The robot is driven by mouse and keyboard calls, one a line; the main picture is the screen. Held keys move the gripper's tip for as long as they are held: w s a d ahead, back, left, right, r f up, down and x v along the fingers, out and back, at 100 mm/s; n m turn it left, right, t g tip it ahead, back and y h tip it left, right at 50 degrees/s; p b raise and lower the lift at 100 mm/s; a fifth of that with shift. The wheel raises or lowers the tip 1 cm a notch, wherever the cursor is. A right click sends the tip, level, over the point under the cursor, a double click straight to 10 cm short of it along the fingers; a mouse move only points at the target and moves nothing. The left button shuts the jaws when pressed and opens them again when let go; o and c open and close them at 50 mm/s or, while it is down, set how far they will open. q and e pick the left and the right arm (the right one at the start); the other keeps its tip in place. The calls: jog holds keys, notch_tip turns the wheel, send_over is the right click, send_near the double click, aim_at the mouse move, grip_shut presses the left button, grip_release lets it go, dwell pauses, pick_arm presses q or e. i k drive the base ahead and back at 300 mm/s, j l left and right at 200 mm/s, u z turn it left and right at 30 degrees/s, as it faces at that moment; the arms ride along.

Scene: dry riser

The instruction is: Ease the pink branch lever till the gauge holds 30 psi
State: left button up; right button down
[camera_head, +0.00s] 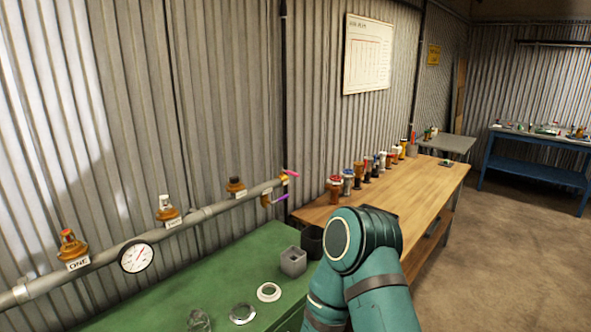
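A grey pipe (112,250) runs along the corrugated wall, rising to the right. A round white gauge (136,257) is mounted on it at the left; its fine markings are too small to read. At the pipe's right end, a brass fitting (284,180) carries a short pink lever (291,174). A purple lever (275,199) sits just below it. The pink lever points right and slightly down. A teal arm of mine rises at the lower middle, apart from the levers in the picture. Neither gripper shows.
Brass valves with labels sit along the pipe, one reading ONE (79,264). A green bench (180,295) below holds a grey square cup (293,261), a white ring (269,292) and a metal disc (242,314). Floor at right is clear.

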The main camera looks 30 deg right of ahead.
aim_at(289, 172)
jog(key=i+l, duration=0.1)
jog(key=l, duration=0.3)
jog(key=i+l, duration=0.15)
jog(key=l, duration=0.2)
jog(key=i+l+u, duration=0.1)
jog(key=l, duration=0.3)
jog(key=i+l, duration=0.1)
jog(key=l, duration=0.25)
jog(key=i+l, duration=0.1)
jog(key=l, duration=0.3)
